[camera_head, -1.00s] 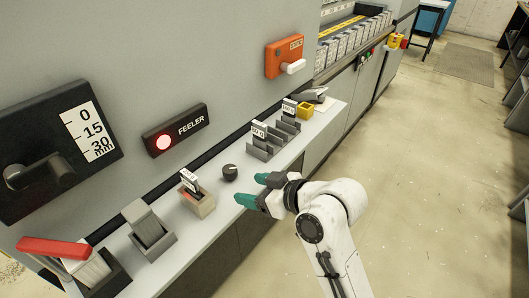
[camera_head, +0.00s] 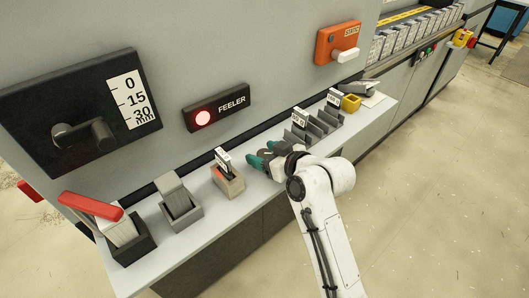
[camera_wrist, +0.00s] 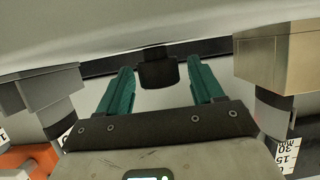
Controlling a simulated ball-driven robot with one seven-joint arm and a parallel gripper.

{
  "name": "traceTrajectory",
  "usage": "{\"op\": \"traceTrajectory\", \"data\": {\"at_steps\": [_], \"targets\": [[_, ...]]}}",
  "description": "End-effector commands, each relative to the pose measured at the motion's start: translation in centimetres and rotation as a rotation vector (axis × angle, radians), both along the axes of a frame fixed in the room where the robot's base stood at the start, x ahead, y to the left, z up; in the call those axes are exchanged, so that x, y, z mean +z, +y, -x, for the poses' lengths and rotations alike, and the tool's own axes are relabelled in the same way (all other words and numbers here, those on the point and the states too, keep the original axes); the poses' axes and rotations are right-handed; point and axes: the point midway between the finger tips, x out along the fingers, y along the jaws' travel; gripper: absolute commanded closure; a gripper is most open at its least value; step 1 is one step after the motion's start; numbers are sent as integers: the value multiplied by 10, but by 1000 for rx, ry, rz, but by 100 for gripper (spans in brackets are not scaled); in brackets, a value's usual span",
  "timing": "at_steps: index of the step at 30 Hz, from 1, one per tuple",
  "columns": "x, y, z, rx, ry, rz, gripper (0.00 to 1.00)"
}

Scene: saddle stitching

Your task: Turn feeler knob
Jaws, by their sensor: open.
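The feeler knob, a small black round knob (camera_wrist: 157,73), shows in the wrist view between my two teal fingertips, with a gap on each side. In the head view my gripper hides it. My gripper (camera_head: 262,154) is open at the shelf, right of the small card-holding block; it also shows in the wrist view (camera_wrist: 160,82). The black FEELER panel (camera_head: 217,107) with a lit red lamp (camera_head: 203,118) is on the wall above and left of my gripper.
Grey card slots (camera_head: 311,133) and a yellow box (camera_head: 350,103) stand to the right. An orange switch (camera_head: 338,43) is on the wall.

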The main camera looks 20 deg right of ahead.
Motion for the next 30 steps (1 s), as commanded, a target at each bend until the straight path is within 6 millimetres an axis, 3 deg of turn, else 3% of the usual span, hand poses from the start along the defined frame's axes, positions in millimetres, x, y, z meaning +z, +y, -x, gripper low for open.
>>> {"op": "traceTrajectory", "data": {"at_steps": [9, 25, 30], "targets": [[-1, 1, -2, 0, 0, 0, 33], [-1, 1, -2, 0, 1, 0, 84], [-1, 1, -2, -20, 3, 1, 85]]}}
